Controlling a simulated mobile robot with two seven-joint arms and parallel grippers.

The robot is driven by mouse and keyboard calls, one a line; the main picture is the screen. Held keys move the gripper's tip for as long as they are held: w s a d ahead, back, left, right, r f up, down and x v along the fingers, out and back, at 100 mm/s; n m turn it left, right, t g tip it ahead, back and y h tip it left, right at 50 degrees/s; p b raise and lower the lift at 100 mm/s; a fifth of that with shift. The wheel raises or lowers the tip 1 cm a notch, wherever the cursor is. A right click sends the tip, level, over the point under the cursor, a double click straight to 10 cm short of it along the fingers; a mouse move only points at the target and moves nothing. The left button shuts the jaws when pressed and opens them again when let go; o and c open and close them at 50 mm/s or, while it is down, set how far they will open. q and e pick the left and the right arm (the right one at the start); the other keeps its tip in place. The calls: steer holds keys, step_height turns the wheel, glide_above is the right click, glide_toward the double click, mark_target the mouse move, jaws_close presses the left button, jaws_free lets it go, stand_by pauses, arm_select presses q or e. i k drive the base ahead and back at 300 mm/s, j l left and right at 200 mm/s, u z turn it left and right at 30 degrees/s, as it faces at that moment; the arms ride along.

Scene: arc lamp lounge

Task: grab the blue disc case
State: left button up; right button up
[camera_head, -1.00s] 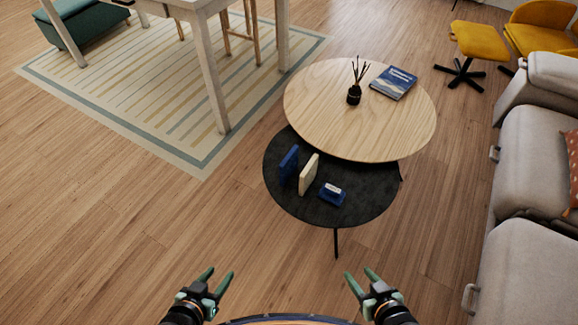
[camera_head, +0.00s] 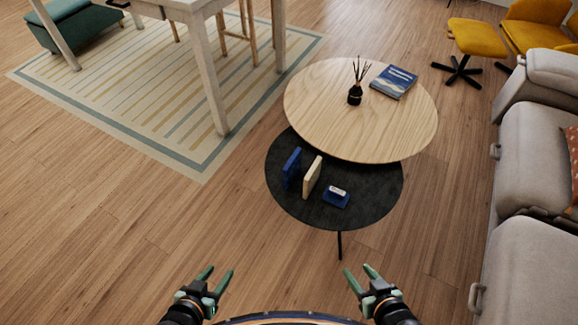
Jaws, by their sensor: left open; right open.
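A thin blue case (camera_head: 292,168) stands upright on the low black round table (camera_head: 368,190), at its left side. A cream case (camera_head: 312,176) stands upright just right of it, with a gap between. A small blue item (camera_head: 336,199) with a white piece on top lies flat further right; I cannot tell what it is. My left gripper (camera_head: 217,276) is open and empty over the floor, in front of and left of the table. My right gripper (camera_head: 360,275) is open and empty over the floor in front of the table.
A higher light wood round table (camera_head: 320,105) overlaps the back of the black one, with a reed diffuser (camera_head: 355,95) and a blue book (camera_head: 394,82) on it. A grey sofa (camera_head: 535,165) stands right. Wood floor (camera_head: 120,230) is clear at left.

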mark_target(291, 168)
steer(key=i+j, duration=0.15)
steer(key=j, duration=0.2)
steer(key=i+j+z, duration=0.15)
steer(key=j, duration=0.15)
steer(key=i+j, duration=0.15)
steer(key=j, duration=0.2)
steer(key=i+j+z, duration=0.15)
steer(key=j, duration=0.55)
steer(key=i+z, duration=0.05)
